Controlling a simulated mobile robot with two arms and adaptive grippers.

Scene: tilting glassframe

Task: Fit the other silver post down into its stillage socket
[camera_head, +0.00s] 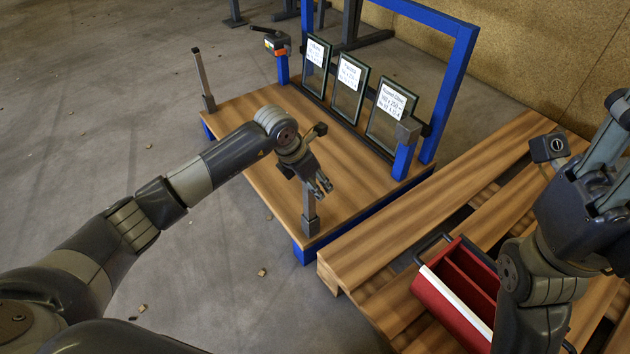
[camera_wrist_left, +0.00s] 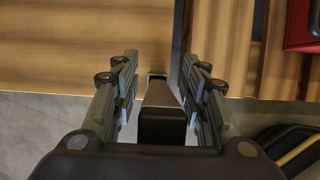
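One silver post (camera_head: 309,201) stands about upright at the stillage's front corner, its foot at a dark socket (camera_head: 310,226). How deep it sits I cannot tell. My left gripper (camera_head: 320,187) is at the upper part of this post. In the left wrist view, the fingers of the left gripper (camera_wrist_left: 160,82) are spread on both sides of the post (camera_wrist_left: 162,120), with a visible gap at its left. Another silver post (camera_head: 202,72) stands in a socket (camera_head: 209,103) at the stillage's left corner. My right gripper (camera_head: 606,135) is at the right edge, partly cut off.
The wooden stillage deck (camera_head: 245,115) carries several labelled glass frames (camera_head: 350,88) leaning at a blue rear frame (camera_head: 455,75). A slatted wooden pallet (camera_head: 375,245) lies to the right, with a red toolbox (camera_head: 450,305) on it. The floor at the left is mostly clear.

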